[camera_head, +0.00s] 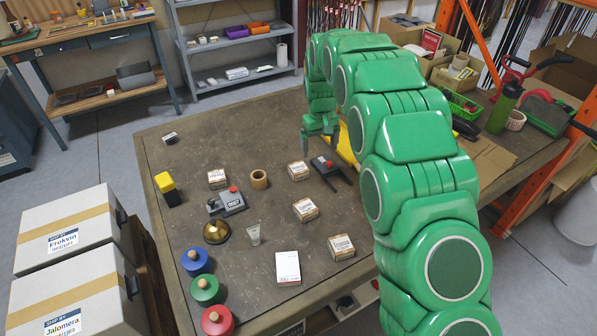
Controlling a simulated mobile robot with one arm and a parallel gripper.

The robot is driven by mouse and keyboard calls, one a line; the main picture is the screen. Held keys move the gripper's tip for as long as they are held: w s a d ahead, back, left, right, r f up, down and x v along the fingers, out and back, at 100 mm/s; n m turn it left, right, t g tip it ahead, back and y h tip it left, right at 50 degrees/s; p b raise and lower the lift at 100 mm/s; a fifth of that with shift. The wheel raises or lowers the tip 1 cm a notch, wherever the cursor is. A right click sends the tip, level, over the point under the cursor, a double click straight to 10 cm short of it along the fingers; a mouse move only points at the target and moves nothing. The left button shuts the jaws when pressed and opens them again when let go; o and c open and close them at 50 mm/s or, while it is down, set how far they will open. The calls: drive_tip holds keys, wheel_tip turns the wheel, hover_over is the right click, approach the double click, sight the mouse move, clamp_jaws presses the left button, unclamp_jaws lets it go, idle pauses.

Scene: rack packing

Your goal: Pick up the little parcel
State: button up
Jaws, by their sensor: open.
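Several small, pale cardboard parcels with printed labels stand on the brown table (190,130). One parcel (217,178) is at the left, another (298,171) is near the middle, a third (305,209) is nearer me, and a larger one (341,246) is closest. I cannot tell which is the little parcel. My gripper (320,143) is open, pointing down over the far part of the table, beyond the middle parcel. No object shows between its fingers.
A black device with a red knob (328,166) sits close to my gripper. The far left table area is mostly clear.

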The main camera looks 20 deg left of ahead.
drive_tip(key=n, duration=0.1)
hover_over(299, 167)
drive_tip(key=f, duration=0.6)
drive_tip(key=shift+d, duration=0.4)
drive_tip(key=shift+s+a+f, duration=0.1)
drive_tip(key=shift+a+f, duration=0.05)
drive_tip(key=shift+f, duration=1.1)
drive_tip(key=shift+w+a+f, duration=0.1)
drive_tip(key=shift+a+f, duration=0.1)
drive_tip(key=shift+f, duration=1.1)
drive_tip(key=shift+s+a+f, duration=0.1)
drive_tip(key=shift+a+f, duration=0.05)
drive_tip(key=shift+f, duration=1.1)
drive_tip(key=c, duration=1.1)
drive_tip(key=shift+r, duration=0.2)
